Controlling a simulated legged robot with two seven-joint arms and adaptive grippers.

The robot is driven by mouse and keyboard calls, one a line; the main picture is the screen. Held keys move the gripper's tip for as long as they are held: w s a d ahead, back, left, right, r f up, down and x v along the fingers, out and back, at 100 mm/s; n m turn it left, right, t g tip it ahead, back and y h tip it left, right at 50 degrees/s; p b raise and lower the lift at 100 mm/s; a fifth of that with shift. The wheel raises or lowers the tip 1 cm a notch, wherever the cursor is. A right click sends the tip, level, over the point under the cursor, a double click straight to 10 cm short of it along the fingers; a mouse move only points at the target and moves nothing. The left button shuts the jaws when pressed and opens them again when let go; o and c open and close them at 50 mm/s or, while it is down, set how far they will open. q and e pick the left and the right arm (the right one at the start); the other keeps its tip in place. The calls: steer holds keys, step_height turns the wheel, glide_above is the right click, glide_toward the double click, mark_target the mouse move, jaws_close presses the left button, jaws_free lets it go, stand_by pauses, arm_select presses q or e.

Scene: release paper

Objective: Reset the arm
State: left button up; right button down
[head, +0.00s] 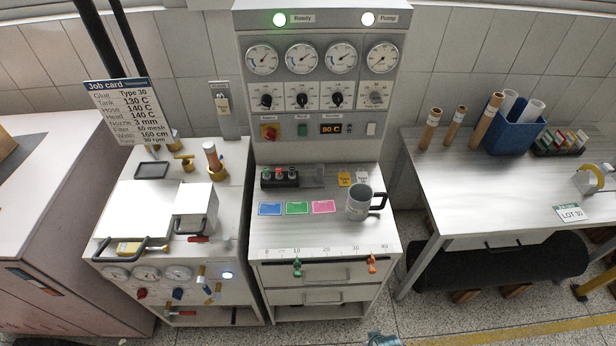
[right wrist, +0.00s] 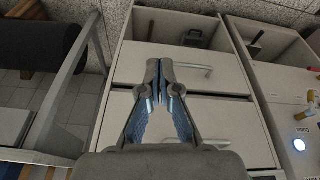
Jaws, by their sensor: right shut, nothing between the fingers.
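My right gripper (right wrist: 163,72) is shut and empty in the right wrist view, with its blue-padded fingers together. It points at the drawer fronts (right wrist: 185,68) of the control cabinet, apart from them as far as I can tell. In the head view only a small part of my right gripper (head: 383,339) shows at the bottom edge, in front of the cabinet (head: 322,240). My left gripper is in neither view.
A grey mug (head: 359,203) and coloured cards (head: 297,208) lie on the cabinet top. The glue machine (head: 130,212) stands left. A table (head: 430,185) with tubes and a blue bin (head: 513,133) stands right, a black roll (head: 500,272) beneath. Floor in front is clear.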

steer(key=s+d+f+g+b, duration=0.1)
steer(key=s+f+b, duration=0.15)
steer(key=f, duration=0.85)
steer(key=s+f+b, duration=0.1)
steer(key=s+f, duration=0.3)
steer(key=f, duration=0.8)
steer(key=s+d+f+g+b, duration=0.1)
steer(key=s+d+f+b, duration=0.1)
steer(key=s+f, duration=1.3)
steer(key=shift+d+b, duration=0.35)
steer(key=shift+b, duration=0.55)
